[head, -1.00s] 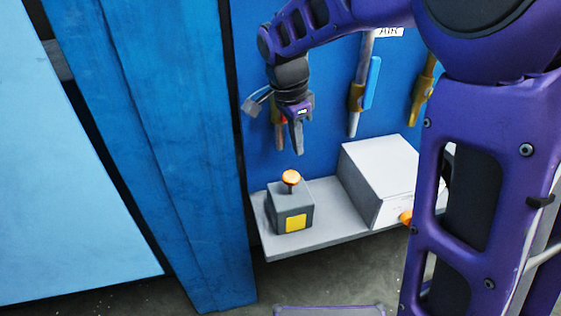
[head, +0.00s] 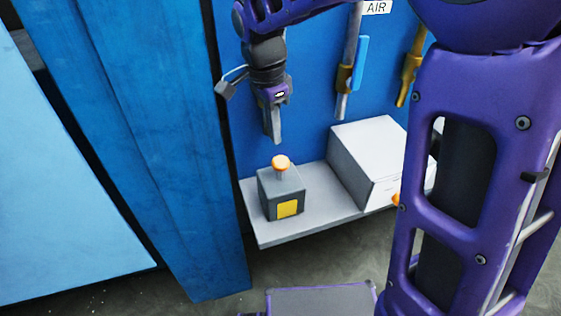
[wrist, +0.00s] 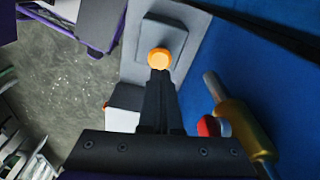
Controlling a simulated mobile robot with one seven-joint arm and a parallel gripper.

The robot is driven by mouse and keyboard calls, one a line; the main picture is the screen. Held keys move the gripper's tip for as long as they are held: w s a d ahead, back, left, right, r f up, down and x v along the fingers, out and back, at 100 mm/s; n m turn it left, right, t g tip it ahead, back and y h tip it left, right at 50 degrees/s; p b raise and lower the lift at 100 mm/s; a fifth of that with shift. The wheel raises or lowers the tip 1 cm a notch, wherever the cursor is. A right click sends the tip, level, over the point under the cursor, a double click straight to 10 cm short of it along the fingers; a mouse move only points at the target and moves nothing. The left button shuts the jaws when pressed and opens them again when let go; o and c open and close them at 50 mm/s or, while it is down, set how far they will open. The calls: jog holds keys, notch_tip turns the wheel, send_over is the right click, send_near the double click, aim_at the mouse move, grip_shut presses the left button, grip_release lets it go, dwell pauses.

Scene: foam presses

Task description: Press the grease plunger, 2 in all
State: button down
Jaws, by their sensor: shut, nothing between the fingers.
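The grease plunger is a dark grey box (head: 281,196) with a yellow patch on its front and an orange round knob (head: 281,162) on a short stem. It stands on a grey shelf (head: 320,212) in the head view, and the knob stands up above the box. My gripper (head: 277,142) points down, shut and empty, just above the knob with a small gap seen between them. In the wrist view the shut fingertips (wrist: 160,74) overlap the lower edge of the orange knob (wrist: 159,58); I cannot tell from that view whether they touch.
A white box (head: 370,155) with an orange part stands on the shelf to the right. Behind is a blue panel with pipes, brass valves, a blue handle (head: 361,63) and an AIR label (head: 376,8). A blue post (head: 150,150) rises to the left.

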aim_at(277, 161)
jog(key=f+b, duration=0.1)
jog(key=f, duration=0.1)
jog(key=f+b, duration=0.2)
jog(key=f, duration=0.1)
jog(key=shift+w+d+f, duration=0.15)
jog(key=shift+d+f, duration=0.1)
jog(key=shift+f, duration=0.05)
notch_tip(277, 161, down, 5)
jog(key=b, duration=0.4)
jog(key=shift+r, duration=0.3)
jog(key=shift+s+a+r+p, duration=0.15)
jog(key=shift+s+a+r, duration=0.2)
jog(key=shift+a, duration=0.35)
jog(key=shift+s+a+r+p, duration=0.15)
jog(key=shift+s+a, duration=0.25)
jog(key=shift+a, duration=0.3)
notch_tip(277, 161, up, 17)
jog(key=a+p, duration=0.1)
jog(key=p, duration=0.2)
jog(key=shift+s+a+r, duration=0.15)
jog(key=shift+s+a, duration=0.1)
jog(key=shift+s, duration=0.05)
